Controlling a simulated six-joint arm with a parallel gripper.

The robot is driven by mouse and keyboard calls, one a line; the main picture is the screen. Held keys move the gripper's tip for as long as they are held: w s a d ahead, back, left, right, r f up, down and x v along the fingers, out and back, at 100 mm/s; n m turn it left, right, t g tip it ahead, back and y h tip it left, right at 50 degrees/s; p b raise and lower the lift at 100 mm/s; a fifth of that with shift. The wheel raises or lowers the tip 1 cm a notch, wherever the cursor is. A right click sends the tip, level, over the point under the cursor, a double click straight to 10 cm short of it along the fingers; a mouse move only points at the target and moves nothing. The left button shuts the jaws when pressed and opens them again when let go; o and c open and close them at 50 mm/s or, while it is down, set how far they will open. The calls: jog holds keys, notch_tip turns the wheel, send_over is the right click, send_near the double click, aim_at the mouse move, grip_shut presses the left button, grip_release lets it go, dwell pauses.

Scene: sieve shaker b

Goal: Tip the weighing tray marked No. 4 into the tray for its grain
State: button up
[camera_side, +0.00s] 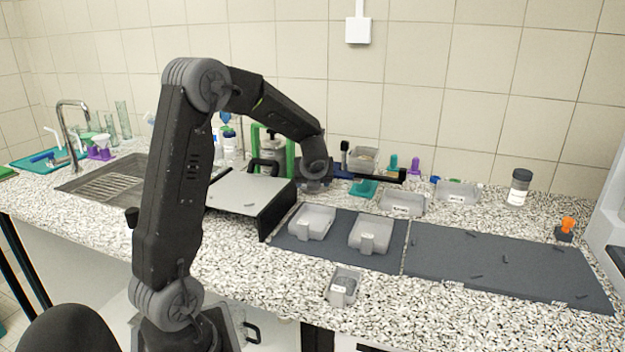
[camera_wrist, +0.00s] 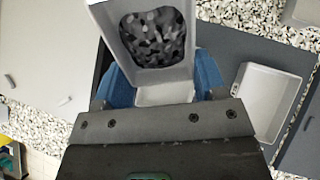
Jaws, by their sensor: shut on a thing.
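My gripper (camera_wrist: 163,90) shows in the wrist view, its blue fingers closed on the tab of a pale tray (camera_wrist: 160,76). Dark and light grey grain (camera_wrist: 155,35) lies in that tray. No number can be read on it. It hangs in front of the right edge of a flat-topped box and the dark mat. Two pale tabbed trays stand on the mat in the side view, one left (camera_side: 312,220) and one right (camera_side: 369,231). A smaller tray (camera_side: 343,285) stands in front. Labelled trays stand behind, near (camera_side: 402,203) and farther right (camera_side: 458,191); their labels are too small to read.
The box (camera_side: 250,193) has a pale top and black side. The right-hand dark mat (camera_side: 505,262) is mostly clear, with a few small dark bits. A dark-capped jar (camera_side: 519,188) and an orange-topped item (camera_side: 566,228) stand at the right. The sink (camera_side: 105,180) is at the left.

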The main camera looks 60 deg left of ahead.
jog(key=t+y, duration=0.1)
jog(key=y, duration=0.2)
jog(key=d+t+y, duration=0.1)
jog(key=t+y, duration=0.1)
jog(key=y, duration=0.2)
jog(key=t+y, duration=0.1)
jog(key=y, duration=0.3)
jog(key=shift+s+d+t, duration=0.15)
jog(key=shift+s+t, duration=0.15)
dwell(1.1)
notch_tip(320, 180, up, 5)
jog(key=g+h, duration=0.2)
jog(key=h, duration=0.4)
jog(key=g+h, duration=0.3)
jog(key=h, duration=0.4)
jog(key=g+h, duration=0.3)
jog(key=h, duration=0.3)
dwell(0.4)
